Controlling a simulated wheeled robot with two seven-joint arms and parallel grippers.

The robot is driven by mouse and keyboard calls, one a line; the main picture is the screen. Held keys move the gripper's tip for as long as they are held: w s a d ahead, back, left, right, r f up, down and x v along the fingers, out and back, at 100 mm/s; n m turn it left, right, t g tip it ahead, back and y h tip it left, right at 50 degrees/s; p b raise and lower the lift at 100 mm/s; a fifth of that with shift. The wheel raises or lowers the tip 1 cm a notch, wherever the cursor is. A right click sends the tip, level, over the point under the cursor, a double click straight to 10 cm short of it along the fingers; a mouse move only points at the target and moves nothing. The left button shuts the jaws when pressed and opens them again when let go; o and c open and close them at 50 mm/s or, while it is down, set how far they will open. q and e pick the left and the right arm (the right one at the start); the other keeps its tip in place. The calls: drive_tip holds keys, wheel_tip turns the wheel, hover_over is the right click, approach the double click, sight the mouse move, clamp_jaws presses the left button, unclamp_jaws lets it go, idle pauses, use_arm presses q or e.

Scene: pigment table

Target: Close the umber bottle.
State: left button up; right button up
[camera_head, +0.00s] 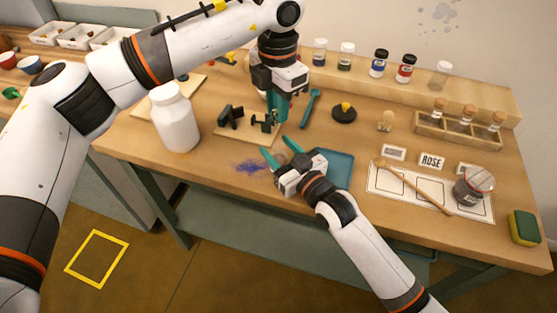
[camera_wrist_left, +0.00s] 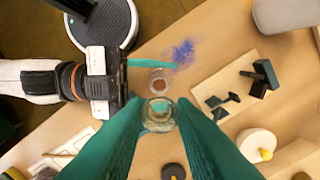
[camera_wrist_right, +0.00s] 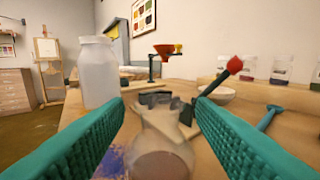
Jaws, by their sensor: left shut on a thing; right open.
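The umber bottle is a small clear glass bottle with brown powder in it. It shows in the left wrist view (camera_wrist_left: 158,82) and close up in the right wrist view (camera_wrist_right: 158,155), upright and open at the top. My right gripper (camera_head: 279,148) is open, with a finger on either side of the bottle; I see no contact. My left gripper (camera_head: 277,110) points down above and behind the right one. It is shut on a small round clear glass piece (camera_wrist_left: 160,116), likely the stopper. In the head view that piece is hidden by the fingers.
A white jar (camera_head: 175,118) stands to the left. A board with black stands (camera_head: 232,116) is behind. Blue powder (camera_head: 250,167) is spilled left of the right gripper, and a blue tray (camera_head: 340,165) lies right of it. A mat (camera_head: 390,185) lies further right.

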drive_tip(key=shift+w+a, duration=0.1)
drive_tip(key=shift+w, duration=0.05)
drive_tip(key=c, duration=1.1)
clamp_jaws()
drive_tip(key=shift+f, duration=0.15)
